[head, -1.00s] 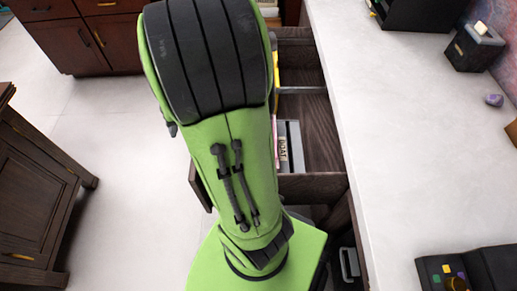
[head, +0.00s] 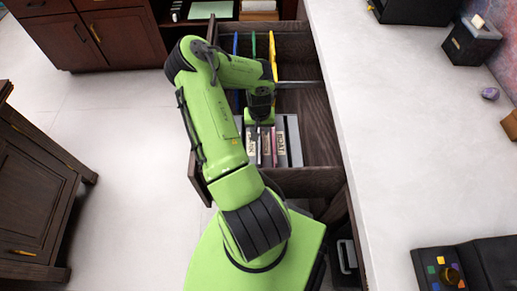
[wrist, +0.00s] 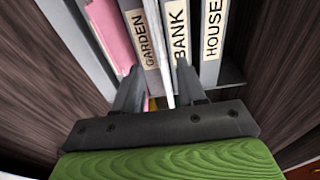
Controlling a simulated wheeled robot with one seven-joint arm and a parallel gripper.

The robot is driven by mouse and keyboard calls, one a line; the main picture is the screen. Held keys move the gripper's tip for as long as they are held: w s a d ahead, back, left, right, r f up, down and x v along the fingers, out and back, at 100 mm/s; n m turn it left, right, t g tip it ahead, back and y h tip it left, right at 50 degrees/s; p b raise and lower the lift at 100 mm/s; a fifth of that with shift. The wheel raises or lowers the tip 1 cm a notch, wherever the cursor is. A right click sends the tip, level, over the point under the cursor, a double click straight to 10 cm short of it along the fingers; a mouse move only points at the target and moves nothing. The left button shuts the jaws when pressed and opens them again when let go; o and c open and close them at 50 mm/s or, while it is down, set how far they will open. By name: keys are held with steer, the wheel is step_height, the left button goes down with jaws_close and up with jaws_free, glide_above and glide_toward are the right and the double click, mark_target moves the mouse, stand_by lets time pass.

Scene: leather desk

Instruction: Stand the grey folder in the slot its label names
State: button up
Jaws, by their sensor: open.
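A thin pale, light grey or white folder edge (wrist: 155,45) stands between the labelled dividers GARDEN (wrist: 147,42) and BANK (wrist: 180,35) in the open drawer. It appears to be the grey folder, and I see no lettering on it. My gripper (wrist: 160,92) is open, with one finger on each side of this edge; whether either touches it is unclear. In the head view my gripper (head: 259,122) is low over the drawer's near section. HOUSE (wrist: 212,35) is on the divider right of BANK. A pink folder (wrist: 108,28) stands left of GARDEN.
A wider grey slab (head: 294,140) stands at the right of the row. The pale desktop (head: 400,150) lies right.

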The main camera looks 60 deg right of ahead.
steer(key=f+b, duration=0.1)
steer(key=f, duration=0.3)
steer(key=d+f+b, duration=0.1)
steer(key=f, duration=0.1)
steer(key=shift+w+b, duration=0.3)
steer(key=shift+w, duration=0.1)
steer(key=shift+r, duration=0.1)
jaws_close()
stand_by(0.8)
